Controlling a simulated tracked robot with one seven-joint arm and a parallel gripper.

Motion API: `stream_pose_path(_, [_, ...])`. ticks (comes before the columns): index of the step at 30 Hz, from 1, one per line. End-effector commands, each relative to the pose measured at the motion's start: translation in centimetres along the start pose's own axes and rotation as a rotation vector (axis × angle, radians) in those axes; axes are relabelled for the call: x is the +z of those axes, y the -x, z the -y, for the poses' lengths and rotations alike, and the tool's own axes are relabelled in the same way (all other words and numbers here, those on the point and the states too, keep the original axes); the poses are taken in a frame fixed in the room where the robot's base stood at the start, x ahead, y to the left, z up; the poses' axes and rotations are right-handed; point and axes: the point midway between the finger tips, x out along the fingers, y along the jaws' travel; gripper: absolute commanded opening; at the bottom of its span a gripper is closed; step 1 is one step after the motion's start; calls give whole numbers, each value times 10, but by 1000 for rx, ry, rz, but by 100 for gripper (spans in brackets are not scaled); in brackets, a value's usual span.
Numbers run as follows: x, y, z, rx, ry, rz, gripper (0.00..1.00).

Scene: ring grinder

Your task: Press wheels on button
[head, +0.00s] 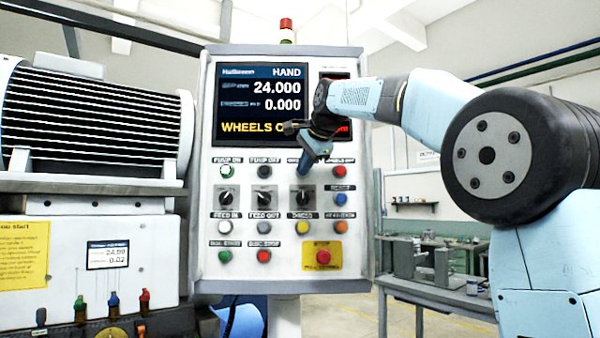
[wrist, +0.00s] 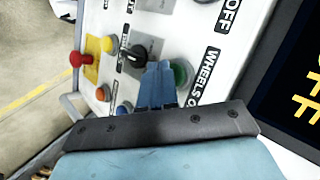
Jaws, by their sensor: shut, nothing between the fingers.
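The control panel (head: 210,262) stands in the middle of the head view. In the wrist view, turned on its side, a green button (wrist: 181,73) sits beside a label starting "WHEELS O" (wrist: 206,78); the label's end is hidden. My gripper (head: 304,167) covers this spot in the head view. Its blue fingers (wrist: 158,68) are together and empty, with the tips right next to the green button and partly over its edge. I cannot tell whether they touch it. The red wheels off button (head: 339,171) is just right of my gripper.
Black knobs (head: 264,198), one close to my fingertips in the wrist view (wrist: 132,58), stand out from the panel. A red stop button (head: 323,256) is lower down. The screen (head: 262,105) shows yellow "WHEELS O", then is hidden. A grinder (head: 90,130) stands left.

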Motion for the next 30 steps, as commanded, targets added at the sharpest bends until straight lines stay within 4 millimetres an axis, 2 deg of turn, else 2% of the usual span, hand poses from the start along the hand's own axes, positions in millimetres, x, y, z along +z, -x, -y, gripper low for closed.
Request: stream_pose_path(30, [-4,-6,4,0,0,0,0])
